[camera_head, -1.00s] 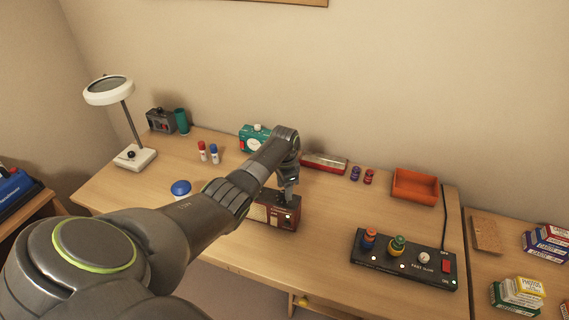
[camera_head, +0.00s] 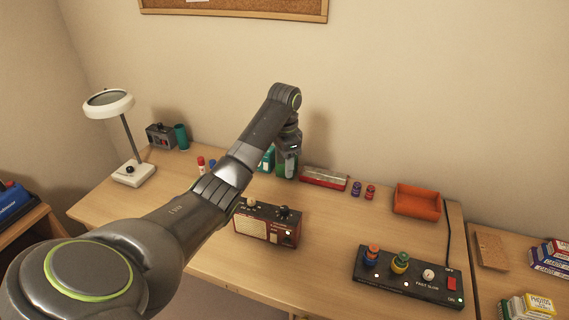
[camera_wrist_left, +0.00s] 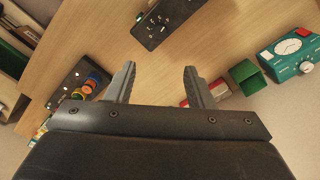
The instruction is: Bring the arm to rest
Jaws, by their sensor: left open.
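My left gripper (camera_wrist_left: 158,85) is open in the left wrist view, with nothing between its two fingers. A dark red radio (camera_head: 268,222) stands on the desk nearer to me, clear of the gripper. My right gripper is not in view.
A control box with knobs (camera_head: 408,277) is at the right front. An orange tray (camera_head: 417,203), a red-and-grey case (camera_head: 323,179) and two small spools stand at the back. A white lamp (camera_head: 133,172) is at the left. The desk's middle right is bare.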

